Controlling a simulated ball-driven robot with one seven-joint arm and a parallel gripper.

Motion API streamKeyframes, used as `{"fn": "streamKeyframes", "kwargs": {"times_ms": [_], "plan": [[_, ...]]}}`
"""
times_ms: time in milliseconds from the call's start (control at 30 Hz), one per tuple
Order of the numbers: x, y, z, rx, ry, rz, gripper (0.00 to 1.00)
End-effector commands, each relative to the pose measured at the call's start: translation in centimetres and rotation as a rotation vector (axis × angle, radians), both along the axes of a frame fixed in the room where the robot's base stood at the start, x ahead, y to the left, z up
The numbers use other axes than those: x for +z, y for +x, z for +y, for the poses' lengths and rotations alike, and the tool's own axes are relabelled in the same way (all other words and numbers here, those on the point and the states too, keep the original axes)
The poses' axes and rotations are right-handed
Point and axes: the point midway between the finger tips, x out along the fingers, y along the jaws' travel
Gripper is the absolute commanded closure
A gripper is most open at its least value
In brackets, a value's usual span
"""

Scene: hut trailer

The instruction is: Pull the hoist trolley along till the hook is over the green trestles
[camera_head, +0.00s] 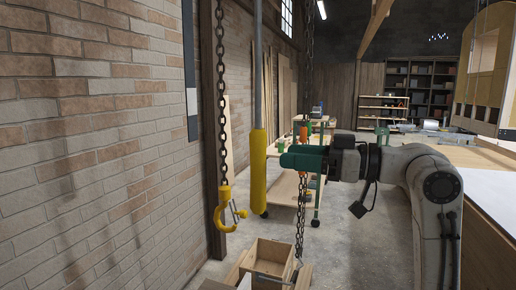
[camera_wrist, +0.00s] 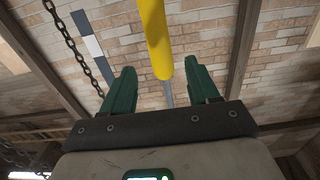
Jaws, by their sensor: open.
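A yellow hook (camera_head: 222,208) hangs on a dark chain at the left, near the brick wall. Just right of it hangs a grey rod with a thick yellow grip (camera_head: 258,172). My gripper (camera_head: 284,159) points left at this grip, with its green fingers close to it. In the wrist view my gripper (camera_wrist: 160,70) is open, and the yellow grip (camera_wrist: 155,35) shows between the fingertips. I cannot tell whether it touches them. The trolley is out of view above. Green legs (camera_head: 317,205) show under a bench behind my gripper; I cannot tell if these are the trestles.
A second chain (camera_head: 301,215) hangs below an orange part (camera_head: 303,134). A long table (camera_head: 485,185) is at the right. Bare floor (camera_head: 350,235) lies between it and the crate.

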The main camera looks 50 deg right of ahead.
Motion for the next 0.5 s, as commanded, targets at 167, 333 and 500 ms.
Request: {"fn": "streamKeyframes", "kwargs": {"times_ms": [167, 333, 500], "plan": [[0.3, 3.2, 1.3, 0.003, 0.000, 0.002, 0.40], [0.2, 5.8, 2.2, 0.002, 0.002, 0.002, 0.40], [0.1, 7.3, 2.7, 0.000, 0.001, 0.001, 0.40]]}}
